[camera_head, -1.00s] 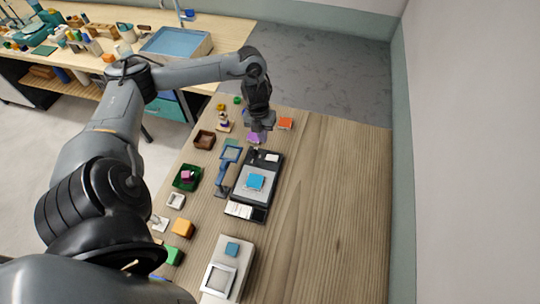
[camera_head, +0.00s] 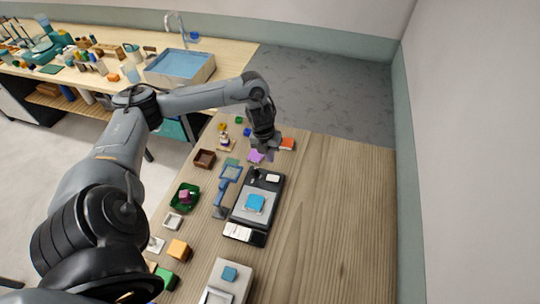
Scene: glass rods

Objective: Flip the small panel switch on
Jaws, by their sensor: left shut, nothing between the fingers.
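My left gripper (camera_head: 265,152) points down just beyond the far end of the device, beside a purple block (camera_head: 256,158). It is shut and holds nothing. I cannot tell whether its tips touch anything. My right gripper is not in view.
A blue stand (camera_head: 221,204) is close along the device's left side. An orange block (camera_head: 287,143) lies right of the gripper. A green tray (camera_head: 184,197) and several small blocks line the left edge. The table right of the device is clear.

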